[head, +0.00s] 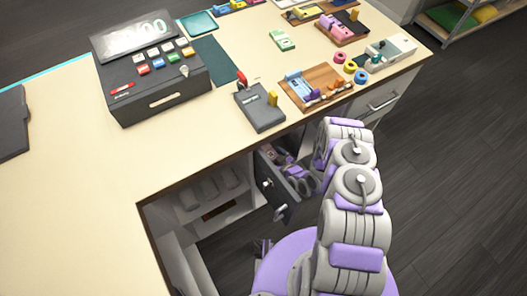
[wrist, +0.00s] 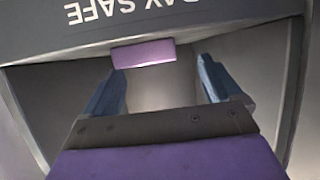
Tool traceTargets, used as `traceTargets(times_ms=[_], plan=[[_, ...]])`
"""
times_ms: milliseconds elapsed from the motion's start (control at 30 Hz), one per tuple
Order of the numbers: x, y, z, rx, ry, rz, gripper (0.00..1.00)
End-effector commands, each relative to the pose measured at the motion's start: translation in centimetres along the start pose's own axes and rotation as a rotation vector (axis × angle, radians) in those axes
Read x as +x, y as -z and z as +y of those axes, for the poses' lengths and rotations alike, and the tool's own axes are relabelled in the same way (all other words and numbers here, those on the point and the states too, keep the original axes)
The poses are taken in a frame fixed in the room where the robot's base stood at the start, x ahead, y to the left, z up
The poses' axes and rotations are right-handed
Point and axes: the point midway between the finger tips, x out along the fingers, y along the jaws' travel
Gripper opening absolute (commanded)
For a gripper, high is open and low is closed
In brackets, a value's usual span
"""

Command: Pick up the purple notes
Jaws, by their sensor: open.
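The purple notes (wrist: 143,53) show in the wrist view as a small flat purple block, just under the dark grey edge lettered "DAY SAFE" (wrist: 140,15), upside down in this view. My gripper (wrist: 160,75) is open, with its two blue-grey fingers spread either side of a pale inner surface. The notes lie a little beyond the fingertips, between them across the view, and appear apart from both fingers. In the head view my arm reaches under the counter beside an open dark door (head: 277,188). The notes cannot be made out there.
The counter (head: 110,165) overhangs the space where my arm works. A cash register (head: 150,80), a card terminal (head: 260,108) and a wooden tray (head: 318,88) stand on it. Shelves (head: 200,205) sit left of the open door. The floor at right is clear.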

Motion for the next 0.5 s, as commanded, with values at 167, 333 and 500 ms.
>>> traceTargets(times_ms=[167, 333, 500], plan=[[2.5, -0.7, 0.3, 0.003, 0.001, 0.004, 0.92], [3.8, -0.4, 0.0, 0.0, -0.002, 0.001, 0.92], [4.0, -0.4, -0.2, -0.003, -0.003, -0.002, 0.92]])
